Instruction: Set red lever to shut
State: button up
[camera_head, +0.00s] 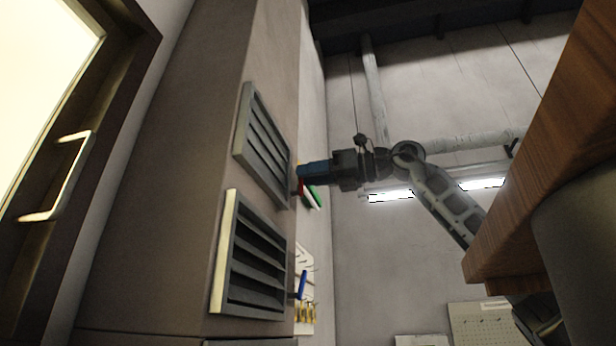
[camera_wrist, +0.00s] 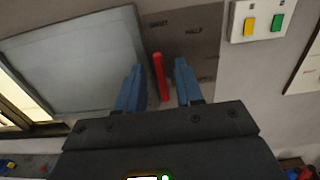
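The red lever (camera_wrist: 160,76) shows in the wrist view as a narrow upright bar on a grey wall plate (camera_wrist: 205,42). Small dark labels are printed around it, too blurred to read surely. My gripper (camera_wrist: 157,68) has two blue fingers, spread apart, one on each side of the lever in the picture. Gaps show between the lever and both fingers; whether the tips reach past it in depth I cannot tell. In the head view my gripper (camera_head: 304,172) points left at the wall, and a bit of red (camera_head: 300,187) shows just below its tip.
A switch box (camera_wrist: 262,20) with a yellow and a green button is at upper right in the wrist view. A pale panel (camera_wrist: 80,65) lies left of the lever. In the head view, louvred vents (camera_head: 266,145) stand out left of my gripper, and a wooden edge (camera_head: 540,170) is at right.

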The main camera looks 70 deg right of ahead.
jog(key=s+b, duration=0.1)
jog(key=s, duration=0.5)
jog(key=shift+s+d, duration=0.25)
jog(key=shift+s, duration=0.15)
